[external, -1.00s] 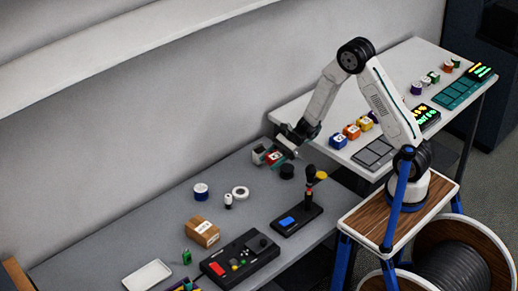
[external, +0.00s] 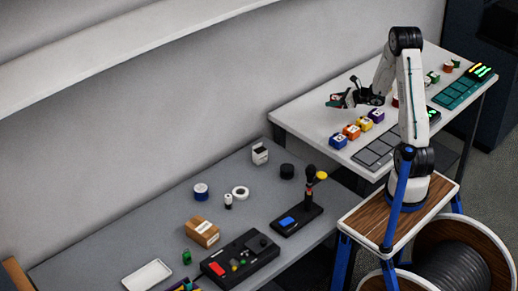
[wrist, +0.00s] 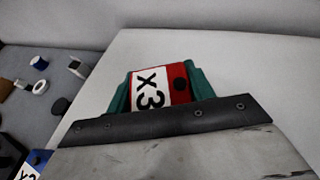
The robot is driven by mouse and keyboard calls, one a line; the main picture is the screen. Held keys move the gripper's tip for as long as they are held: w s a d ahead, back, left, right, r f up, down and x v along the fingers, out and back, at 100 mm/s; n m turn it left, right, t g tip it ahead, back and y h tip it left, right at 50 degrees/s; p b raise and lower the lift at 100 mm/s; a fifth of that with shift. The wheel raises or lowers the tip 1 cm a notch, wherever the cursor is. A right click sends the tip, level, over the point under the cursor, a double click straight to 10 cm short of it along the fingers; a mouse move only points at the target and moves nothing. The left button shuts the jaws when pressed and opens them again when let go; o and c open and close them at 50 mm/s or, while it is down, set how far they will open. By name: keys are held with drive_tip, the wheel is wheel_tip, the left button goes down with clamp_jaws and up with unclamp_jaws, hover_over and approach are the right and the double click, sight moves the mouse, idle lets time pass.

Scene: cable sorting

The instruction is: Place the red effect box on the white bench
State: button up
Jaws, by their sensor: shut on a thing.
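The red effect box (wrist: 178,84) has a white band marked "X3" and a black knob; it shows in the wrist view between the green finger pads. My gripper (external: 340,100) is shut on it and holds it above the left back part of the white bench (external: 300,117). In the external view the box is small and mostly hidden by the fingers. The white bench also fills much of the wrist view (wrist: 225,60). The height of the box above the bench is hard to tell.
On the white bench, blue (external: 338,141), orange (external: 351,132), yellow and purple boxes stand in a row, with grey pads (external: 372,154) in front.

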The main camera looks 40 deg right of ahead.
drive_tip(key=shift+f, duration=0.1)
hover_over(314, 97)
drive_tip(key=shift+w+f, duration=0.1)
drive_tip(key=shift+f, duration=2.4)
drive_tip(key=shift+f, duration=0.1)
drive_tip(key=o, duration=1)
drive_tip(key=shift+f, duration=0.1)
drive_tip(key=shift+o, duration=0.2)
